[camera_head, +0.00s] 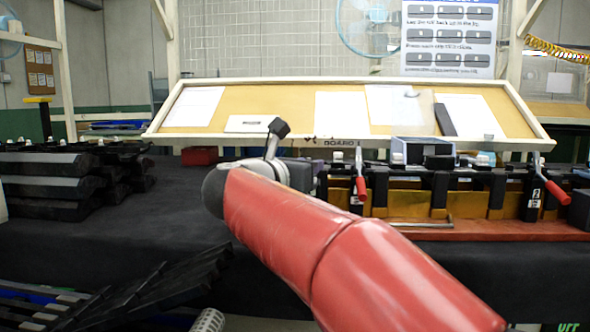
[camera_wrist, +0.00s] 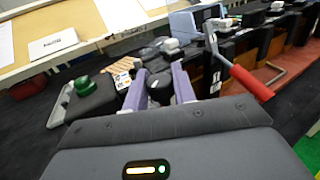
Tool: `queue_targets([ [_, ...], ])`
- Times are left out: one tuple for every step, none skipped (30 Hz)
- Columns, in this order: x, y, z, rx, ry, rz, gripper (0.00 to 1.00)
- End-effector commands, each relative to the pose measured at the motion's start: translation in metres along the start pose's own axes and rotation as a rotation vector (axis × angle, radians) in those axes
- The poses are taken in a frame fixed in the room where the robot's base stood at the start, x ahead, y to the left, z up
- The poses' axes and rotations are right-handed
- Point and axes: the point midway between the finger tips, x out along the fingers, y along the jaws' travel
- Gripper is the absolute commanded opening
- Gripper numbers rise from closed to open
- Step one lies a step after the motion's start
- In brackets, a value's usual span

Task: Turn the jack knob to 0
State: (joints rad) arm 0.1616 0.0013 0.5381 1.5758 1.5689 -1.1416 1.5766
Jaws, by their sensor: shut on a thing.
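In the wrist view my gripper (camera_wrist: 158,75) has two purple fingers closed on a dark knob (camera_wrist: 159,88), which looks like the jack knob. The knob sits between the fingers and is partly hidden by them. A small white label with dark marks (camera_wrist: 122,80) lies just left of the fingers; I cannot read it, nor the knob's setting.
A red-handled clamp (camera_wrist: 245,80) stands close right of the fingers; another (camera_head: 556,190) is at the far right of the fixture. A green knob on a black box (camera_wrist: 83,86) is to the left. A tilted paper board (camera_head: 270,103) stands behind. Black trim parts (camera_head: 60,180) are stacked at left.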

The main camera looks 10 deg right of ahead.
Motion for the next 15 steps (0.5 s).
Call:
queue_targets([
  [-0.0003, 0.0042, -0.0025, 0.001, 0.003, -0.038, 0.04],
  [0.0, 0.0039, -0.0025, 0.0, 0.004, -0.068, 0.04],
  [-0.0001, 0.0042, -0.0021, 0.0, 0.003, -0.105, 0.04],
  [-0.0001, 0.0038, -0.0019, 0.0, 0.002, -0.134, 0.04],
  [-0.0001, 0.0042, -0.002, 0.0, 0.003, -0.162, 0.04],
  [-0.0001, 0.0038, -0.0015, 0.001, 0.002, -0.201, 0.04],
  [-0.0003, 0.004, -0.0013, 0.0, 0.002, -0.229, 0.04],
  [0.0001, 0.0038, -0.0014, 0.0, 0.002, -0.258, 0.04],
  [-0.0001, 0.0034, -0.0008, 0.0, 0.002, -0.296, 0.04],
  [0.0001, 0.0033, -0.0007, -0.001, 0.001, -0.324, 0.04],
  [-0.0003, 0.0033, -0.0005, -0.001, 0.001, -0.351, 0.04],
  [-0.0001, 0.003, -0.0002, 0.0, 0.001, -0.386, 0.04],
  [-0.0001, 0.0029, -0.0001, 0.0, 0.001, -0.412, 0.04],
  [0.0, 0.0024, 0.0002, 0.0, 0.0, -0.438, 0.04],
  [-0.0002, 0.0027, 0.0001, 0.0, 0.0, -0.47, 0.04],
])
